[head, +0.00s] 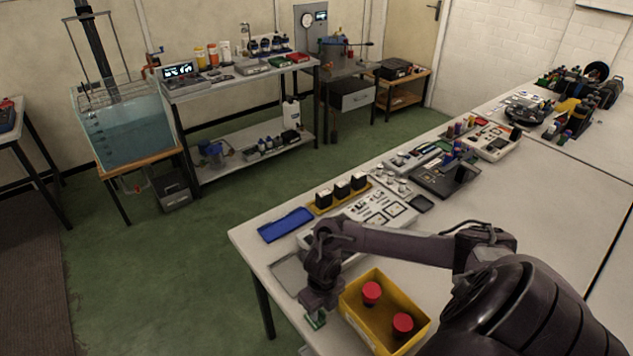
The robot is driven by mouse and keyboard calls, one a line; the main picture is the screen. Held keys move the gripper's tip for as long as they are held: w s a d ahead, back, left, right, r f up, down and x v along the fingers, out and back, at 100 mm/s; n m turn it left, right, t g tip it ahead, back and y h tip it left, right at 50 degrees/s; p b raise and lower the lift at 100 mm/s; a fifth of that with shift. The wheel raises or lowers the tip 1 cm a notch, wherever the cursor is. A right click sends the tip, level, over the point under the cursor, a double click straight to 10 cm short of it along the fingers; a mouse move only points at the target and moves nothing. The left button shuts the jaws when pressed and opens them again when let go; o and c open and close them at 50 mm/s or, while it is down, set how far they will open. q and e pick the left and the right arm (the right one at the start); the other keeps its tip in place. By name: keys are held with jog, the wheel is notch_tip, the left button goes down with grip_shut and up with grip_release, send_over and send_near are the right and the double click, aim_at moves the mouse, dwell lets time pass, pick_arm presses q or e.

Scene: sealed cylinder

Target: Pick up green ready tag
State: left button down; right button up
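A small green piece (317,322), which looks like the green ready tag, shows right at the fingertips of my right gripper (314,314). The gripper points down over the near left edge of the light work table, left of the yellow bin. The fingers are small and dark here, and they hide part of the green piece. I cannot tell whether they are closed on it or only around it, or whether it touches the table. My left gripper is out of view.
A yellow bin (352,318) with two red-capped items stands close to the right of my gripper. My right forearm crosses above the table.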

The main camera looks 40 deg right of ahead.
aim_at(321, 310)
jog(key=shift+c, duration=1.1)
jog(key=c, duration=0.5)
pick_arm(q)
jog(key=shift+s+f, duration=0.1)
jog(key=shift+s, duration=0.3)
pick_arm(e)
grip_shut()
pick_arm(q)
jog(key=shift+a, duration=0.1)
pick_arm(e)
jog(key=shift+r, duration=0.1)
